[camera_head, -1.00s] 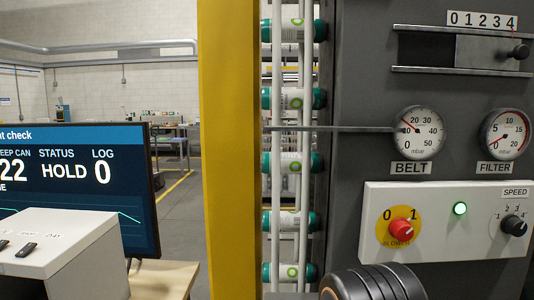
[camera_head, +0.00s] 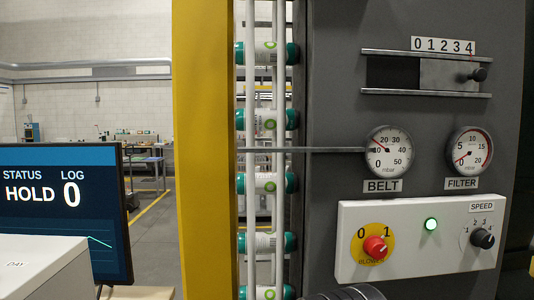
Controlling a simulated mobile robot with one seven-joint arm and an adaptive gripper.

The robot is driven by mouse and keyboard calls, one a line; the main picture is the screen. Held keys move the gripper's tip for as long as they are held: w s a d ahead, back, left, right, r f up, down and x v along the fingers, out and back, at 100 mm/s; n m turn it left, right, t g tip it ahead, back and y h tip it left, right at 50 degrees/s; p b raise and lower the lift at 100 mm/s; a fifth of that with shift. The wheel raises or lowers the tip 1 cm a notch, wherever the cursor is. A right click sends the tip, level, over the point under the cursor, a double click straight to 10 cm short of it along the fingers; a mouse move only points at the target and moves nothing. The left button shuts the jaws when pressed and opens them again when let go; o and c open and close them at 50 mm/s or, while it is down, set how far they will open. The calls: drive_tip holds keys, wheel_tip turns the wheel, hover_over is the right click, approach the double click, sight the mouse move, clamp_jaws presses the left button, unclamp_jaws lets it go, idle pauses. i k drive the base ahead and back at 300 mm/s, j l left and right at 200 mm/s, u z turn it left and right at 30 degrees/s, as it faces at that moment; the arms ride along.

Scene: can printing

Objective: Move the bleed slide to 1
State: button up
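The bleed slide (camera_head: 446,73) is a grey plate between two horizontal rails at the upper right of the dark machine panel. Its black knob (camera_head: 478,75) is at the right end, and a thin red mark above it lines up with the 4 on the white 0 to 4 scale (camera_head: 443,45). The dark opening (camera_head: 393,72) shows to the left of the plate. My gripper is not in view; nothing touches the knob. A dark ribbed part, apparently of my arm, shows at the bottom edge.
Below the slide are the BELT gauge (camera_head: 389,150), the FILTER gauge (camera_head: 469,151) and a white control box (camera_head: 418,238) with a red blower knob, a lit green lamp and a black speed knob. A yellow post (camera_head: 203,150) and stacked cans stand left, beside a monitor (camera_head: 65,210).

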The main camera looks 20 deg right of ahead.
sight(435, 75)
drive_tip(key=z, duration=1.5)
